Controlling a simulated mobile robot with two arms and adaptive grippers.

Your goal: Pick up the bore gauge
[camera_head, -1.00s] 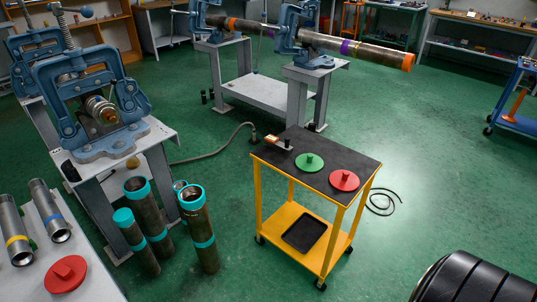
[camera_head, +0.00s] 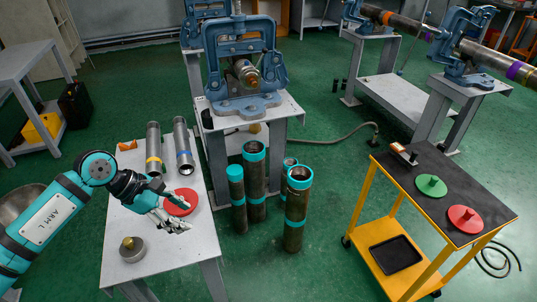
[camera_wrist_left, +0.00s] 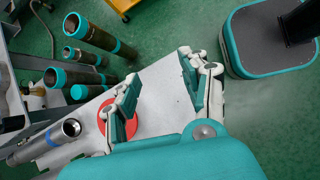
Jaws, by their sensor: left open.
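No thing in view is clearly the bore gauge. A small tool with an orange-brown end and a black upright part (camera_head: 404,152) lies on the yellow cart's back left corner. A grey disc with a brass knob (camera_head: 132,248) lies on the white table, and a red disc (camera_head: 180,203) lies further back on it. My left gripper (camera_head: 181,217) is open and empty over the table, beside the red disc in the picture. The left wrist view shows its spread fingers (camera_wrist_left: 158,66), with the red disc (camera_wrist_left: 102,118) partly hidden behind one finger. My right gripper is not in view.
Two metal pipes (camera_head: 154,148) lie at the white table's back. Several teal-banded pipes (camera_head: 297,212) stand on the floor between table and cart. A blue vise (camera_head: 243,70) stands behind them. Green (camera_head: 431,186) and red (camera_head: 465,219) discs sit on the cart (camera_head: 480,195).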

